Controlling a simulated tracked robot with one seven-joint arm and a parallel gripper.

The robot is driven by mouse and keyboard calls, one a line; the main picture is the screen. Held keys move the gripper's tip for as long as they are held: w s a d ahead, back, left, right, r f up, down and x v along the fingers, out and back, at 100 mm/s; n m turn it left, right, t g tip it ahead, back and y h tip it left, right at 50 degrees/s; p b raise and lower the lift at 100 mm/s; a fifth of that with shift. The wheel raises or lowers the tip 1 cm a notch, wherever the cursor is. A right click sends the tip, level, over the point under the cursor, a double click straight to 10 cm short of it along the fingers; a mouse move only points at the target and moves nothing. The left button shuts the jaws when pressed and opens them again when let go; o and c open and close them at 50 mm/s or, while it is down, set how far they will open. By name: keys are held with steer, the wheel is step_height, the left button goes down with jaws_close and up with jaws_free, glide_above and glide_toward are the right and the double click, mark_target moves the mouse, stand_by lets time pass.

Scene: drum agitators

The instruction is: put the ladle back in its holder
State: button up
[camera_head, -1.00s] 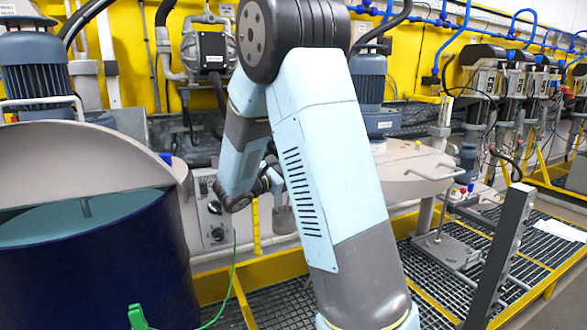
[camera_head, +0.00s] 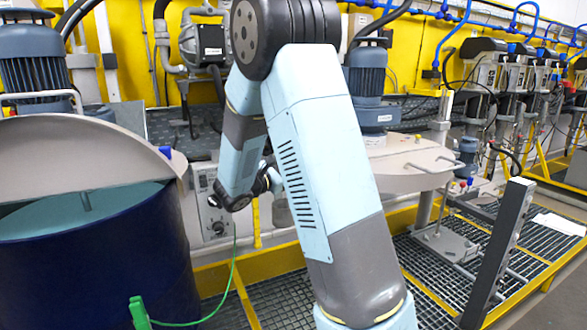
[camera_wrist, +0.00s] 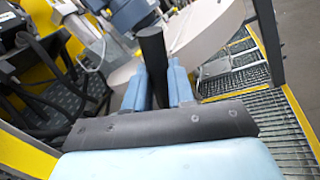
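In the wrist view, my gripper (camera_wrist: 158,92) has its two light-blue fingers close on either side of a dark round rod (camera_wrist: 152,52). The rod stands up between them and looks like the ladle's handle. The ladle's bowl cannot be made out for certain. In the head view my gripper is mostly hidden behind my arm, in front of the grey control box. A grey tapered piece (camera_head: 282,213) shows just beside my arm there; I cannot tell whether it is part of the ladle. I cannot pick out the ladle's holder.
A dark blue open drum (camera_head: 95,265) with a raised lid stands at left, a green clamp (camera_head: 140,312) and green cable in front of it. A grey lidded vessel (camera_head: 415,165) stands behind my arm. A grey post (camera_head: 500,250) and yellow-edged grating (camera_head: 440,285) lie at right.

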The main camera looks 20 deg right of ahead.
steer(key=o, duration=0.5)
steer(key=shift+o, duration=0.2)
steer(key=v, duration=1.4)
steer(key=s+d+r+m+g+y, duration=0.1)
steer(key=s+d+m+g+y, duration=0.25)
steer(key=s, duration=0.45)
steer(key=s+d+r+m+g+y, duration=0.15)
steer(key=s+d+m+y, duration=0.3)
steer(key=s, duration=0.45)
steer(key=s+a+r+m+t+y, duration=0.3)
steer(key=s+a+m+t+y, duration=0.2)
steer(key=s+y, duration=0.5)
steer(key=shift+s+a+r+m, duration=0.25)
steer(key=shift+a+m, duration=1)
steer(key=shift+m, duration=0.35)
